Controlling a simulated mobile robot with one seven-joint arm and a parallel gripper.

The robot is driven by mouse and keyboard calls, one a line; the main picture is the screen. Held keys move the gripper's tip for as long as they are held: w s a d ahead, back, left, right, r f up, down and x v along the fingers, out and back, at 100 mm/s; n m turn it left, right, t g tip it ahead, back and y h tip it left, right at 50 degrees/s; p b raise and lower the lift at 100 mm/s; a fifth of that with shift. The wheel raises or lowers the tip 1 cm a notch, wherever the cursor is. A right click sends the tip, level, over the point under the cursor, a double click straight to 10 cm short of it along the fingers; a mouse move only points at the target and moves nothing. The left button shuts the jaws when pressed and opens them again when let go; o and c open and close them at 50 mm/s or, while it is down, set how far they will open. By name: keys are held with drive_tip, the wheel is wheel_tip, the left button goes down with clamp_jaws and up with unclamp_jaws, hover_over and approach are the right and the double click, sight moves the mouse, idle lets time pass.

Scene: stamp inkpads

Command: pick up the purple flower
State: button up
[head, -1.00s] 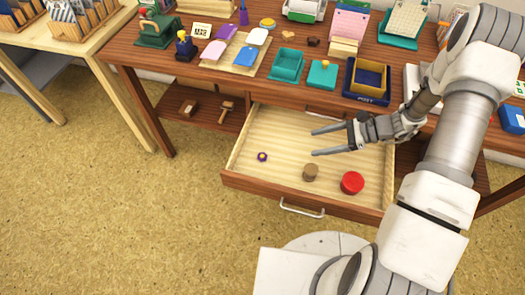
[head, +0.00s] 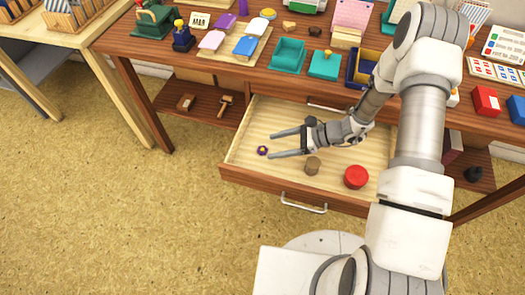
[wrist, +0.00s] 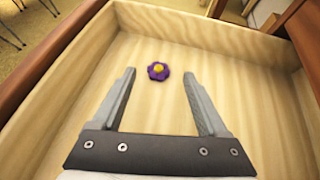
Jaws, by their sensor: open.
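The purple flower (head: 262,151) is small with a yellow centre and lies on the bottom of the open drawer (head: 240,165), near its left side. In the wrist view the flower (wrist: 158,71) sits just beyond the fingertips, between their lines. My gripper (head: 271,144) is open and empty, with its two fingers pointing left toward the flower. In the wrist view my gripper (wrist: 158,75) has its fingers wide apart, one on each side of the flower's line, and nothing touches the flower.
A brown round piece (head: 312,165) and a red round piece (head: 356,177) lie in the drawer to the right, near my gripper. The drawer walls surround them. The desk top (head: 140,45) above holds stamps, pads and trays. A shelf with wooden stamps (head: 186,102) is at left.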

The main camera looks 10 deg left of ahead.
sight(264, 149)
drive_tip(key=x, duration=0.3)
drive_tip(key=shift+s+a+f+b, duration=0.1)
drive_tip(key=shift+b, duration=0.2)
drive_tip(key=shift+c, duration=0.3)
clamp_jaws()
